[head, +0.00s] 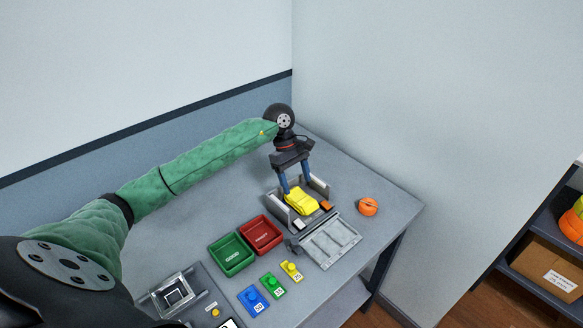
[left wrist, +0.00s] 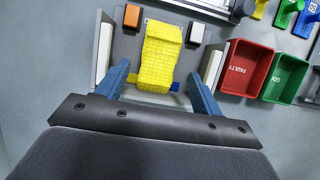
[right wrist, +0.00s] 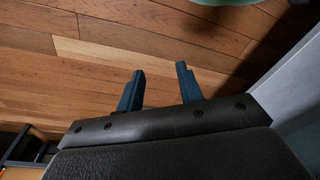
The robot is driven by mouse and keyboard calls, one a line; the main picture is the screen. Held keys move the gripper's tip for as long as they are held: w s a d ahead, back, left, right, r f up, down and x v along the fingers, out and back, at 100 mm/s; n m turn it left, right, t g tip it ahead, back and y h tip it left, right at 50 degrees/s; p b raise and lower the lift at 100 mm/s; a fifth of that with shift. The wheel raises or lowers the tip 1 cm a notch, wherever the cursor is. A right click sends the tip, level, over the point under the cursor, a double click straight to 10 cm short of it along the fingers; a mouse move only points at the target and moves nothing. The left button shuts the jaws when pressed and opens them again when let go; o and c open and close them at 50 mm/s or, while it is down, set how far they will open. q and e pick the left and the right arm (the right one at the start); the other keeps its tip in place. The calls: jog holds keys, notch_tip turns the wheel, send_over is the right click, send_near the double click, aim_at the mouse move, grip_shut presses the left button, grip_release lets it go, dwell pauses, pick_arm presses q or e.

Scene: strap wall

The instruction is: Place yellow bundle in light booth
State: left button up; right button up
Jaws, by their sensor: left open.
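The yellow bundle (head: 301,201) lies inside the light booth, an open-topped grey box with pale side walls (head: 319,184) at the far part of the table. In the left wrist view the yellow bundle (left wrist: 160,57) lies between the two booth walls, on the grey floor, with a blue piece by its near end. My left gripper (head: 297,192) is open above the bundle, fingers pointing down on either side of it. In the left wrist view its blue fingers (left wrist: 160,88) stand apart from the bundle. My right gripper (right wrist: 157,88) is open and empty above the wooden floor.
A grey hinged panel (head: 331,242) lies in front of the booth. Green (head: 232,254) and red (head: 262,234) trays stand left of it, with coloured weights nearby. An orange round object (head: 368,206) sits at right. A shelf with a cardboard box (head: 548,262) stands far right.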

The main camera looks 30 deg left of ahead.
pick_arm(q)
jog(key=b+v, duration=0.2)
jog(key=v, duration=0.3)
jog(key=shift+a+r, duration=0.1)
jog(key=shift+r, duration=0.1)
pick_arm(e)
notch_tip(320, 180, up, 8)
jog(key=w+a, duration=0.1)
jog(key=w, duration=0.1)
jog(key=shift+a+f, duration=0.2)
jog(key=shift+f, duration=0.05)
